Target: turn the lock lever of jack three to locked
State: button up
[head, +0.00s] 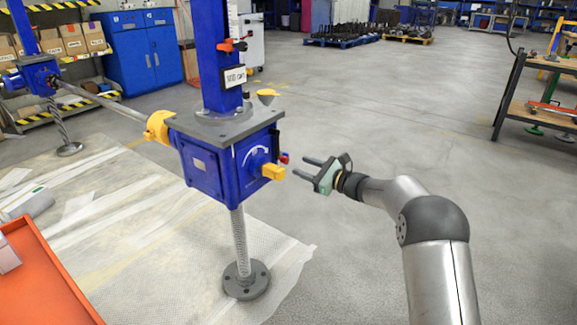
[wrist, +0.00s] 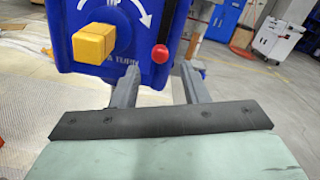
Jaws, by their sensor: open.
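The near screw jack (head: 205,165) is a blue gearbox under a grey plate, standing on a threaded screw with a round foot. Its front face carries a yellow square block (head: 272,172) and a small lever with a red ball knob (head: 284,158). In the wrist view the red knob (wrist: 160,53) sits right of the yellow block (wrist: 94,42), below a white curved arrow. I cannot read a jack number. My gripper (head: 300,167) is open and empty, just right of the jack face. In the wrist view my fingers (wrist: 160,72) point at the face, with the knob appearing between and slightly above their tips.
A second blue jack (head: 38,76) stands at the far left, joined by a shaft (head: 103,104). A blue column (head: 215,60) with a small sign rises above the near jack. An orange surface (head: 40,280) is at lower left. The floor to the right is open.

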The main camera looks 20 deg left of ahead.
aim_at(287, 160)
jog(key=b+x, duration=0.1)
jog(key=x, duration=0.4)
jog(key=shift+w+a+f, duration=0.1)
jog(key=shift+a, duration=0.25)
jog(key=shift+w+a, duration=0.1)
jog(key=shift+a, duration=0.3)
grip_shut()
